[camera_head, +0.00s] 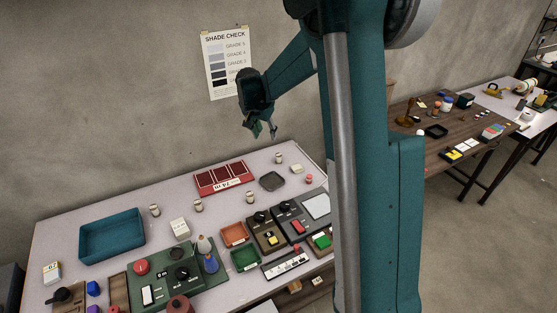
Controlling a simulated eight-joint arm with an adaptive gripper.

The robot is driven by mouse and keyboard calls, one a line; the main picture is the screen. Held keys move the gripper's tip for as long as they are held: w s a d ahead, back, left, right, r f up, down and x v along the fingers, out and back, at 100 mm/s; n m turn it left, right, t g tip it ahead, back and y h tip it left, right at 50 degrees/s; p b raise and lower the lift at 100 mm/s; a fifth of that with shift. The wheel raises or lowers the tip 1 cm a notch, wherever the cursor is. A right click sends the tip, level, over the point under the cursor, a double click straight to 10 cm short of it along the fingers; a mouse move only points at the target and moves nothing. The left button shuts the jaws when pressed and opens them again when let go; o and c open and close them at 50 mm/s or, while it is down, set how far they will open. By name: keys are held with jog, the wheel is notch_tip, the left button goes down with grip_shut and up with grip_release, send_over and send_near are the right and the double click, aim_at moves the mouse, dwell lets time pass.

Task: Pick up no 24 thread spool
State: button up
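Several small pale cylinders that look like thread spools stand on the light table: one at the left (155,210), one right of it (198,205), one near the middle (250,196) and one toward the back (279,158). Their numbers are too small to read, so I cannot tell which is no 24. My gripper (264,133) hangs above the table's back, in front of the wall and up-left of the back spool. Its fingers look apart, with nothing seen between them.
The table (75,225) also bears a blue tray (112,236), a red display panel (224,178), a dark round dish (272,181), small orange and green trays and control boxes. My arm column hides the table's right part. A brown table (450,130) stands farther right.

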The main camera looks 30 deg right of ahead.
aim_at(278, 155)
jog(key=w+d+f+m, duration=0.1)
jog(key=w+d+f, duration=0.2)
jog(key=f, duration=0.3)
jog(key=w+d+f+m+g, duration=0.1)
jog(key=w+d+f, duration=0.2)
jog(key=f, duration=0.3)
jog(key=w+d+f+m+h, duration=0.1)
jog(key=w+d+f, duration=0.2)
jog(key=f, duration=0.3)
jog(key=shift+w+m+g, duration=0.2)
jog(key=shift+m+g, duration=0.1)
jog(key=shift+m, duration=0.1)
jog(key=shift+x, duration=1.2)
jog(key=shift+b+x, duration=0.4)
jog(key=shift+x, duration=2.2)
jog(key=c, duration=0.9)
